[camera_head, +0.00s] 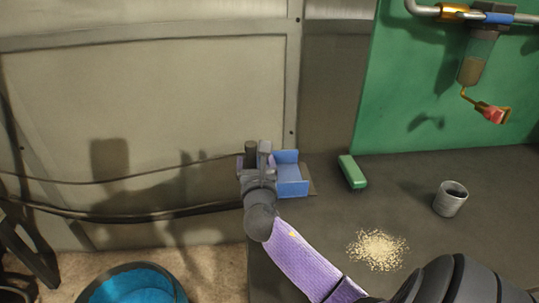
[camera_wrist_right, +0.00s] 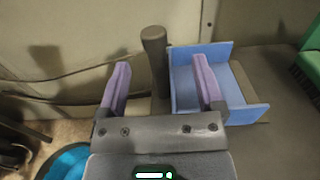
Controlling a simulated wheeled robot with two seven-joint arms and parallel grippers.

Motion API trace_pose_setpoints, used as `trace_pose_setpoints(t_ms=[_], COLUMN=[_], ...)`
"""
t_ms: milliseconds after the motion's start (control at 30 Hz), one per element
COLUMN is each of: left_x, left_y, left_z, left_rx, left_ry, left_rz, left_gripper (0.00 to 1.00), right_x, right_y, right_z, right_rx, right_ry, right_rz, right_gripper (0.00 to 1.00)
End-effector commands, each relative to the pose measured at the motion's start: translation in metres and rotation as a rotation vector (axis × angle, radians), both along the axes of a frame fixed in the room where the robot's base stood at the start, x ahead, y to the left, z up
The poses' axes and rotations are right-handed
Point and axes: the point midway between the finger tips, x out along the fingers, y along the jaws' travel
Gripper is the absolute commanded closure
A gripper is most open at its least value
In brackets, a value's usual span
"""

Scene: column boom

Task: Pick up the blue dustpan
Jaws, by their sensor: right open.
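The blue dustpan (camera_head: 289,175) lies near the left end of the dark bench, close to the wall, in the head view. It also shows in the right wrist view (camera_wrist_right: 186,92), with its dark upright handle (camera_wrist_right: 155,60) at its left side. My right gripper (camera_head: 257,160) is at the dustpan's left side and partly hides it. In the right wrist view my right gripper (camera_wrist_right: 163,85) is open, and the handle appears between the two purple fingers, beyond them. The right finger overlaps the blue pan in that view. Contact cannot be told. My left gripper is not in view.
A green brush or block (camera_head: 352,171), a grey cup (camera_head: 450,198) and a pile of pale crumbs (camera_head: 378,250) are on the bench (camera_head: 330,225). A blue bucket (camera_head: 133,285) stands on the floor at lower left. Cables run along the wall.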

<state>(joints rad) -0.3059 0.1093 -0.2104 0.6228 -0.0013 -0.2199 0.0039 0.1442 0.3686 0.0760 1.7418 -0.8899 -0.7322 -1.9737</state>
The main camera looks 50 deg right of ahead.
Motion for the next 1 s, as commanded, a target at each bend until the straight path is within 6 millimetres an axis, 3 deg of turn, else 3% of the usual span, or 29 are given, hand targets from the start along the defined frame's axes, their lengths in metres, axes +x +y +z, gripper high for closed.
trace_pose_setpoints(t_ms=[400, 633, 1000], left_x=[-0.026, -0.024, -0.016], left_y=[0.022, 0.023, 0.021], left_z=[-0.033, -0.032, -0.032], left_rx=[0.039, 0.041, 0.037], left_ry=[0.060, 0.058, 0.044], left_rz=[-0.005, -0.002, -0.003], left_gripper=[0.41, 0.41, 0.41], right_x=[0.060, 0.062, 0.062], right_y=[-0.040, -0.042, -0.042], right_z=[-0.004, 0.000, -0.001], right_rx=[-0.001, 0.000, 0.000], right_ry=[0.002, 0.001, 0.001], right_rz=[-0.002, 0.000, 0.000], right_gripper=[0.14, 0.14, 0.90])
